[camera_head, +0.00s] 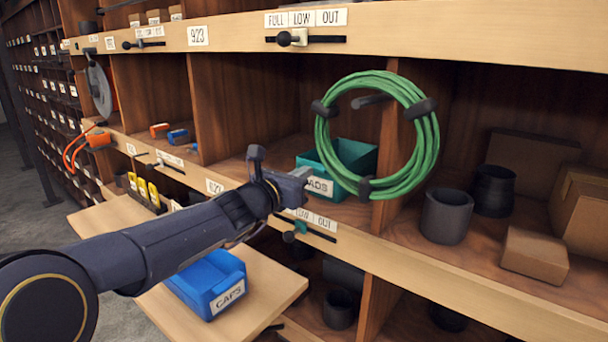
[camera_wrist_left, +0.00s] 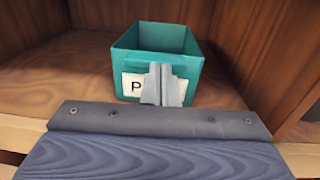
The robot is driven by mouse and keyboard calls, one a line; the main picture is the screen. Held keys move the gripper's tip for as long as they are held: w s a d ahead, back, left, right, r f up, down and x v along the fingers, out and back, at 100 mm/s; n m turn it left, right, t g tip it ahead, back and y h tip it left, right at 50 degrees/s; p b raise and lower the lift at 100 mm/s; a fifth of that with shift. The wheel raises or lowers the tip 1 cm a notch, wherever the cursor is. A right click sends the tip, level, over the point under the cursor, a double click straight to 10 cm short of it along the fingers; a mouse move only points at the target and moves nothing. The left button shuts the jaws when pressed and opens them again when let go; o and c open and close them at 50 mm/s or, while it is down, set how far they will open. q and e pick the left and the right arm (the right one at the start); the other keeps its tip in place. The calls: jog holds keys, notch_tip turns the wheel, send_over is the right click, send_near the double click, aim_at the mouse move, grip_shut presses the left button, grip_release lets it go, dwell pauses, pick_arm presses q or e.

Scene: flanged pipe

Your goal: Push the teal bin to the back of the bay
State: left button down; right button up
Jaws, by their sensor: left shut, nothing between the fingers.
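The teal bin (camera_head: 357,158) sits in the middle bay of the shelf, with a white label on its front that is partly hidden. In the left wrist view the bin (camera_wrist_left: 157,38) stands upright on the wooden bay floor, with bare floor to its left. My left gripper (camera_head: 303,174) is shut and empty at the bin's front. In the left wrist view its fingertips (camera_wrist_left: 161,72) overlap the label; I cannot tell whether they touch it. A coil of green hose hides part of the bin in the head view. My right gripper is not in view.
The green hose coil (camera_head: 378,133) hangs at the divider right of the bay. Dark cups and cardboard boxes (camera_head: 535,254) fill the right bay. A blue bin (camera_head: 211,281) sits on a pulled-out board below my left arm. A slider strip (camera_head: 303,232) runs along the shelf's front edge.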

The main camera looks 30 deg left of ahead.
pick_arm(q)
jog(key=shift+w, duration=0.45)
jog(key=shift+w+d+f+b, duration=0.1)
jog(key=shift+w+f+b, duration=0.05)
jog(key=shift+w+b, duration=0.65)
jog(key=shift+w, duration=0.35)
jog(key=shift+s, duration=0.1)
